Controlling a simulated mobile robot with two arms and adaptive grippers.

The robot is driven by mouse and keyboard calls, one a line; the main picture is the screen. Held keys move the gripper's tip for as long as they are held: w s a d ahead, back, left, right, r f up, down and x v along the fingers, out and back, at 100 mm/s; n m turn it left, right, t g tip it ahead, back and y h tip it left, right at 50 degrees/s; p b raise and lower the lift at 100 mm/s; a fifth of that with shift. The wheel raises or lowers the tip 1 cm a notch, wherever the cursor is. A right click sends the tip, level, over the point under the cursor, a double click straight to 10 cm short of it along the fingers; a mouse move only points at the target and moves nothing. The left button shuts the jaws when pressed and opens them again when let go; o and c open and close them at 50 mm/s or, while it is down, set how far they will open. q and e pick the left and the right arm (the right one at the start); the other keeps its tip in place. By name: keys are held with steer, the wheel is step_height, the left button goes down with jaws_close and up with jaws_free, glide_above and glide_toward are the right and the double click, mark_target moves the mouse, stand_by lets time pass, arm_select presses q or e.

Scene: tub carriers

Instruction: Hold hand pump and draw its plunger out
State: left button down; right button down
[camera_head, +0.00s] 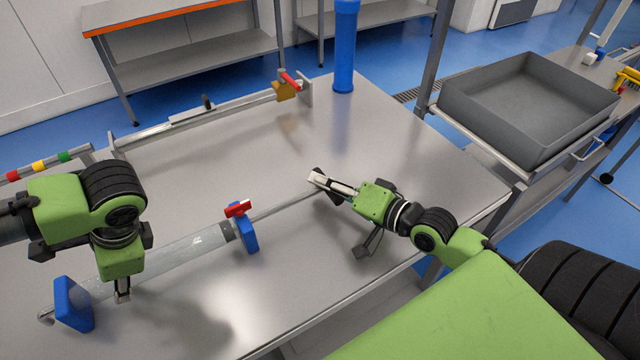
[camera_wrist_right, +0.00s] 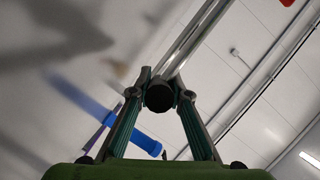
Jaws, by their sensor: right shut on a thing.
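The hand pump has a clear barrel (camera_head: 185,255), lying level between two blue stands (camera_head: 75,306) (camera_head: 247,232) on the steel table. A red clamp lever (camera_head: 238,208) sits on the right-hand stand. A thin metal plunger rod (camera_head: 290,205) runs out of the barrel's right end to my right gripper (camera_head: 318,181). In the right wrist view, my right gripper's fingers (camera_wrist_right: 160,95) are shut on the black round end of the plunger rod (camera_wrist_right: 159,97). My left gripper (camera_head: 122,294) is at the barrel's left part; its fingers are mostly hidden by its own wrist.
A long rail (camera_head: 180,122) with a yellow block and red lever (camera_head: 287,87) lies at the table's back. A blue upright cylinder (camera_head: 345,50) stands at the back corner. A grey tub (camera_head: 530,128) is on a rack at right. The table's middle is clear.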

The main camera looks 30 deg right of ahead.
arm_select(q)
steer(key=shift+a, duration=0.1)
arm_select(e)
steer(key=c, duration=1.9)
jaws_free()
steer(key=shift+f, duration=0.1)
arm_select(q)
steer(key=shift+w, duration=0.1)
arm_select(e)
steer(key=v, duration=1)
steer(key=shift+s+d, duration=0.2)
steer(key=shift+s, duration=0.1)
steer(key=shift+s+d+r, duration=0.15)
steer(key=shift+s+r, duration=0.1)
steer(key=shift+s, duration=0.3)
arm_select(q)
steer(key=c, duration=1.4)
jaws_free()
steer(key=shift+c, duration=0.2)
